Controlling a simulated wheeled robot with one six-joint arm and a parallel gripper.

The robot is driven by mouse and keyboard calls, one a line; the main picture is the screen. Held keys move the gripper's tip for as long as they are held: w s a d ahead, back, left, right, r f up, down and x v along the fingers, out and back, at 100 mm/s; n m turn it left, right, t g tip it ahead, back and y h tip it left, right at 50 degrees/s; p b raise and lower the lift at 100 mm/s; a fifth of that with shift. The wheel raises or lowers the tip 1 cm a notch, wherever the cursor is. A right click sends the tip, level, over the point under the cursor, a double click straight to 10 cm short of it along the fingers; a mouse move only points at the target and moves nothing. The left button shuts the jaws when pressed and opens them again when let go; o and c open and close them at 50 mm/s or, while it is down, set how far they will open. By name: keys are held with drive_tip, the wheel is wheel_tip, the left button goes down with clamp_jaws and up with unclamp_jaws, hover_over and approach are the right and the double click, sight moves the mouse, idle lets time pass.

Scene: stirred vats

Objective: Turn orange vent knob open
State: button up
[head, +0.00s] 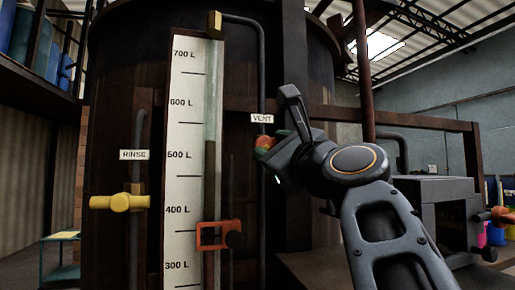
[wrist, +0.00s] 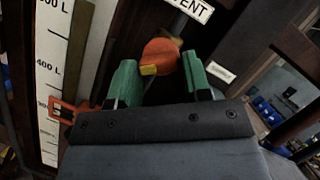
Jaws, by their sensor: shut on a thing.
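The orange vent knob (head: 264,141) sits on the dark pipe just below the VENT label (head: 262,118). In the wrist view the knob (wrist: 160,54) is a round orange disc with a small yellow mark (wrist: 148,70) at its lower edge. My gripper (head: 267,147) reaches it from the right in the head view and partly hides it. In the wrist view the green fingers of my gripper (wrist: 158,64) stand on either side of the knob, shut on it. The exact contact at the fingertips is hard to see.
A white level scale (head: 190,110) with an orange slider frame (head: 218,235) stands left of the knob. A yellow rinse valve (head: 119,202) is farther left under the RINSE label (head: 134,155). A rusty post and rail (head: 420,121) run at the right.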

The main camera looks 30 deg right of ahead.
drive_tip(key=c, duration=0.3)
drive_tip(key=shift+a, duration=0.15)
drive_tip(key=shift+c, duration=0.3)
drive_tip(key=n, duration=0.2)
drive_tip(key=n+g+y, duration=0.1)
drive_tip(key=n, duration=0.1)
drive_tip(key=n+y, duration=0.1)
drive_tip(key=n, duration=0.1)
drive_tip(key=shift+d+r+g, duration=0.25)
drive_tip(key=shift+d+g, duration=0.05)
drive_tip(key=shift+g, duration=0.1)
drive_tip(key=n+g+p, duration=0.1)
drive_tip(key=n+g, duration=0.1)
drive_tip(key=n, duration=0.3)
drive_tip(key=shift+r, duration=0.1)
drive_tip(key=shift+n, duration=0.4)
drive_tip(key=o, duration=0.9)
